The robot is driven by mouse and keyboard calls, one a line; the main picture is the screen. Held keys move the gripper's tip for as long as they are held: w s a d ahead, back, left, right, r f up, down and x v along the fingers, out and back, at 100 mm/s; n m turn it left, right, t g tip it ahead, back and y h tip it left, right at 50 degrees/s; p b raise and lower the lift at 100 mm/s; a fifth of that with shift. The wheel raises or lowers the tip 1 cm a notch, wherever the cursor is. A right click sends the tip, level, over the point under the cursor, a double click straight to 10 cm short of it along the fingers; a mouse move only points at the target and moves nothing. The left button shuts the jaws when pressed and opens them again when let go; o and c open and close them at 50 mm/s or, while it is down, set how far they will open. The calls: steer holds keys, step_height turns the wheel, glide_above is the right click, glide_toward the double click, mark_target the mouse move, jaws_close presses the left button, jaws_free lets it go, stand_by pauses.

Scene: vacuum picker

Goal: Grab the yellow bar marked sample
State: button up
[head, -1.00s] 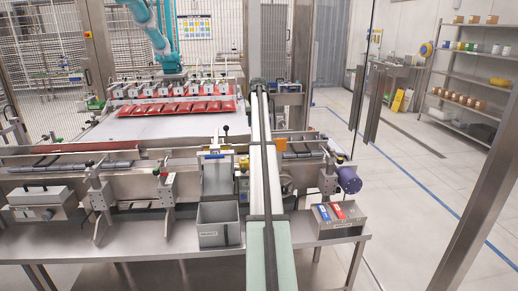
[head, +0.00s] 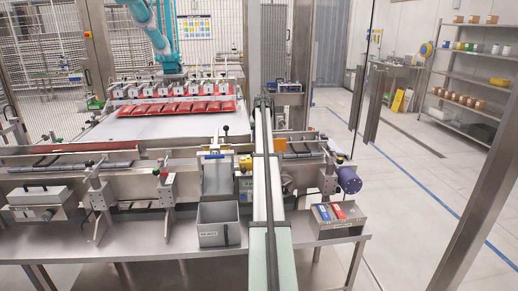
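I cannot pick out a yellow bar marked sample with certainty, and no such lettering is readable in the head view. A small yellow part (head: 246,163) sits on the machine's front frame, left of the long pale rails. An orange-yellow block (head: 281,145) sits just right of those rails. A small grey box (head: 338,229) on the right of the steel table holds a blue piece (head: 323,212) and a red piece (head: 338,211). My gripper cannot be made out in this view.
Pale rails (head: 271,260) run from the bottom edge to the back. A teal arm (head: 151,30) hangs over red packs (head: 195,107). The floor at right is clear; shelves (head: 470,48) stand beyond.

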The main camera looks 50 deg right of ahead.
steer(key=shift+x, duration=2.4)
steer(key=shift+a+f, duration=0.1)
steer(key=shift+c, duration=0.2)
steer(key=c, duration=0.6)
steer(key=shift+c, duration=0.2)
